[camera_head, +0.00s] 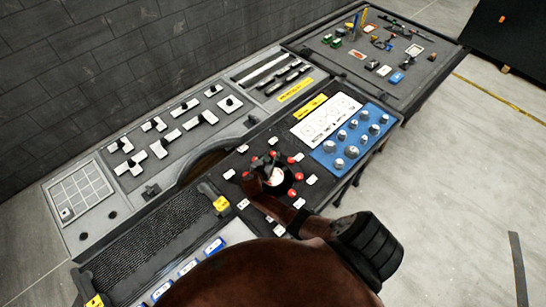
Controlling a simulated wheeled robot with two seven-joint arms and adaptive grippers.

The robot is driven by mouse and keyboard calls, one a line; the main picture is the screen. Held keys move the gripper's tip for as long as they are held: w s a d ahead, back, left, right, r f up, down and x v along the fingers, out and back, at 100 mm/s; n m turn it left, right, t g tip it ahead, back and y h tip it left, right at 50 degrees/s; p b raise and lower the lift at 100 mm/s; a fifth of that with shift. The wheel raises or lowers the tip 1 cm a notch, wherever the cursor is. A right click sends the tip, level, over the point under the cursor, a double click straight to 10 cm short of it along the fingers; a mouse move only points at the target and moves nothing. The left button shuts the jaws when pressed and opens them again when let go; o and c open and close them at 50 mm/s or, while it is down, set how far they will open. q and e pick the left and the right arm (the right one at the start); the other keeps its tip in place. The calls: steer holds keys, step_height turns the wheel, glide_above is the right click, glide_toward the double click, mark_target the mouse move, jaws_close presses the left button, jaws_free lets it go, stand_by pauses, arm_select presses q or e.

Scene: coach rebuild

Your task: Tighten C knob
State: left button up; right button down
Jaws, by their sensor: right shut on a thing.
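A round dial (276,177) with a pale centre sits on the dark middle panel, ringed by red and white buttons. My right gripper (267,166) is over this dial, pointing down at its centre. It is shut on the knob there, which the fingers mostly hide. I cannot read a letter that marks the knob as C. A blue panel (330,158) with several grey knobs lies to the right of the dial, apart from the gripper. My left gripper is not in view.
A grey panel with white block switches (198,120) lies behind and left. A ribbed black pad (150,245) is at front left. A board with small parts (408,75) is at the back right.

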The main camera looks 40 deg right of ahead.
steer(key=m+g+b, duration=0.1)
steer(key=m+g+h+b, duration=0.1)
steer(key=b, duration=0.1)
steer(key=m+g+b, duration=0.1)
steer(key=shift+w+d+m+g+h+b, duration=0.1)
steer(key=shift+w+m+g+h+b, duration=0.2)
steer(key=shift+g+b, duration=0.1)
steer(key=shift+r+m+g+b, duration=0.15)
steer(key=shift+m+g+b, duration=0.55)
steer(key=shift+g+b, duration=0.15)
steer(key=c, duration=2)
jaws_free()
steer(key=shift+c, duration=0.2)
steer(key=o, duration=0.4)
steer(key=shift+s, duration=0.15)
steer(key=shift+o, duration=0.2)
